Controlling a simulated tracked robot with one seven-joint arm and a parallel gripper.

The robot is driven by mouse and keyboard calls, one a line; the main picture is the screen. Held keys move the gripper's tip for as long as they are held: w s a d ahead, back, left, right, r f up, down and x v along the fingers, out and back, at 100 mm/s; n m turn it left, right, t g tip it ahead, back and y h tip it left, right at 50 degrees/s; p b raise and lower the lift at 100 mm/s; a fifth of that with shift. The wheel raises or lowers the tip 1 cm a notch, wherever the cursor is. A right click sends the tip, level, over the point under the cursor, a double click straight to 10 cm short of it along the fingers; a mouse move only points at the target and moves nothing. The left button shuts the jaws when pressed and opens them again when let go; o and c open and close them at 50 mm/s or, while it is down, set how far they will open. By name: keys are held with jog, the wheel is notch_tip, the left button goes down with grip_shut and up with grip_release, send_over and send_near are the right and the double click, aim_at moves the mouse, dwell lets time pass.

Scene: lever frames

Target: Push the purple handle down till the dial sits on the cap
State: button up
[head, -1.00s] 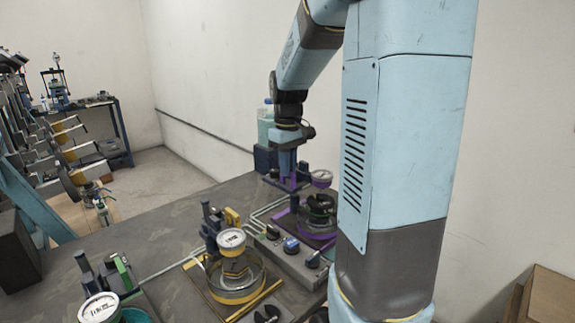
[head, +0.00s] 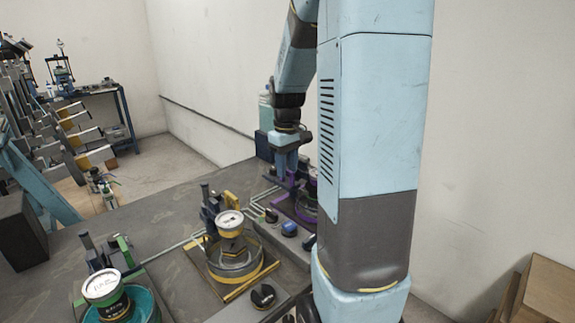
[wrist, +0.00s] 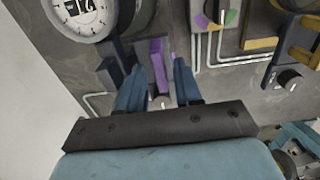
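The purple handle (wrist: 157,62) stands between the two blue fingers of my gripper (wrist: 157,70) in the wrist view. The fingers are apart, with a gap visible beside the handle. In the head view my gripper (head: 287,168) points down over the purple-framed lever unit (head: 291,196) at the far right of the bench. A white-faced dial (wrist: 84,12) shows at the top left of the wrist view, cut by the edge. My arm hides most of the purple unit in the head view. I cannot tell whether the dial touches its cap.
A yellow lever unit with a dial (head: 230,222) stands nearer on the bench, and a green one (head: 102,286) at the front left. A control box with knobs (head: 289,229) and pipes lies beside the purple unit. A wall runs behind the bench.

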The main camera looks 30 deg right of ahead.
jog(key=shift+w+r, duration=0.1)
jog(key=shift+r, duration=0.4)
notch_tip(320, 180, up, 13)
jog(key=shift+f, duration=0.15)
dwell(0.6)
jog(key=s+a+m+t, duration=0.1)
jog(key=s+a+t, duration=0.1)
jog(key=s+a, duration=0.2)
jog(key=s+a+f+t, duration=0.1)
jog(key=s+a, duration=0.4)
jog(key=s, duration=0.4)
jog(key=s+a+m+t, duration=0.1)
jog(key=s+a+t, duration=0.1)
jog(key=s+a, duration=0.3)
jog(key=shift+s+a+f+m+t, duration=0.15)
jog(key=shift+s, duration=0.25)
jog(key=shift+s+a+f+m+t, duration=0.1)
jog(key=shift+s+f+m+t, duration=0.05)
jog(key=shift+s, duration=0.2)
